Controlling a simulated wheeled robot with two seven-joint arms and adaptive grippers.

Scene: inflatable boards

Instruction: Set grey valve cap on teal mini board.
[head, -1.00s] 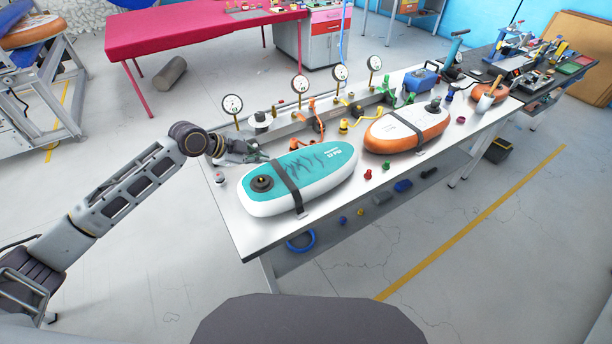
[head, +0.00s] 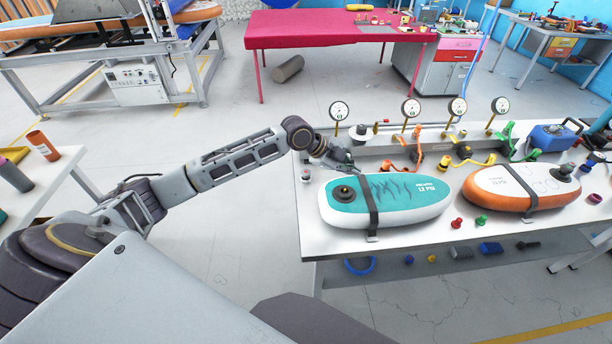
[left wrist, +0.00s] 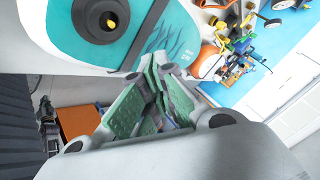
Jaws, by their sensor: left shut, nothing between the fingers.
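The teal mini board (head: 385,203) lies flat on the white bench, strapped by a dark band. Its round black valve (head: 344,193) has a yellow centre and faces up near the left end. A small grey piece (head: 306,174), perhaps the grey valve cap, stands on the bench's left edge, left of the board. My left gripper (head: 352,164) is shut and empty, just behind the board's left end. In the left wrist view, its green-padded fingers (left wrist: 155,75) meet close to the teal board (left wrist: 150,40). My right gripper is not in view.
An orange mini board (head: 520,190) lies to the right, with a dark fitting on its valve. Gauges on a rail (head: 400,150) stand behind the boards. Red (head: 456,223) and green (head: 481,222) caps lie in front. The bench's front left corner is clear.

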